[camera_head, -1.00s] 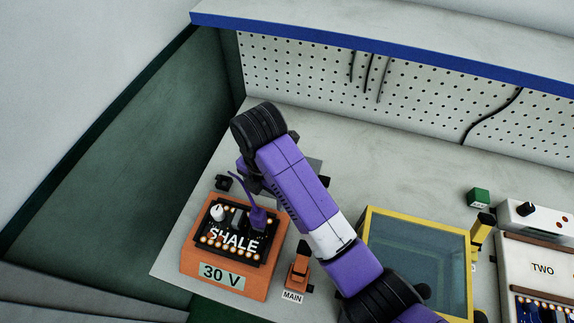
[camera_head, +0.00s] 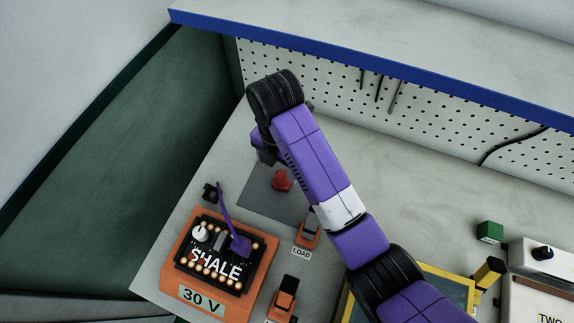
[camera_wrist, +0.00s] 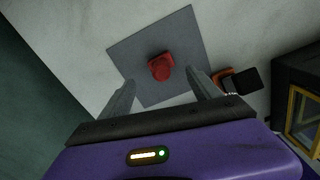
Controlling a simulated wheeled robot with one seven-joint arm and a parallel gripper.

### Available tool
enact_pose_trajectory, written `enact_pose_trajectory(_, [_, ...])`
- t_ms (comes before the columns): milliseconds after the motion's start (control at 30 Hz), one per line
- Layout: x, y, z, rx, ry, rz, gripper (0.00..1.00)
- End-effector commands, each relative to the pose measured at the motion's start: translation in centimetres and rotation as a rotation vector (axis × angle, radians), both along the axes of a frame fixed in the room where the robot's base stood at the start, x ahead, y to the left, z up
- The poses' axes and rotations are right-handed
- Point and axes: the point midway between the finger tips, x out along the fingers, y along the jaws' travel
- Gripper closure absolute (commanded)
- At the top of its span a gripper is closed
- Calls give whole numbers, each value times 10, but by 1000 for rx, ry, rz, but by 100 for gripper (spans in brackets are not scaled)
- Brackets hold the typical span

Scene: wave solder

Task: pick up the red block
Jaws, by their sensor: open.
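The red block (camera_head: 281,180) lies on a dark grey square mat (camera_head: 262,203) in the head view. In the wrist view the red block (camera_wrist: 160,67) shows near the middle of the mat (camera_wrist: 187,32), with a rounded red part on top. My gripper (camera_wrist: 158,90) is open; its two grey fingers stand apart on either side of the block's line and nothing is between them. The block appears beyond the fingertips. In the head view my gripper's fingers are hidden behind my purple arm.
An orange box labelled 30 V (camera_head: 203,300) carries a black SHALE board (camera_head: 215,262). An orange switch by the LOAD label (camera_head: 307,230) stands close right of the mat. A green block (camera_head: 490,232) and a yellow-rimmed container (camera_head: 452,277) are at the right. A pegboard (camera_head: 335,95) closes the back.

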Motion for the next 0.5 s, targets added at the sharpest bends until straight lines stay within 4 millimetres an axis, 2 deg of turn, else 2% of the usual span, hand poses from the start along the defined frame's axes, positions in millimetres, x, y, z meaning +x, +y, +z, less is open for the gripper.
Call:
enact_pose_trajectory(367, [-2, -1, -33, -1, 4, 0, 28])
enact_pose_trajectory(500, [-4, -2, -52, -2, 5, 0, 28])
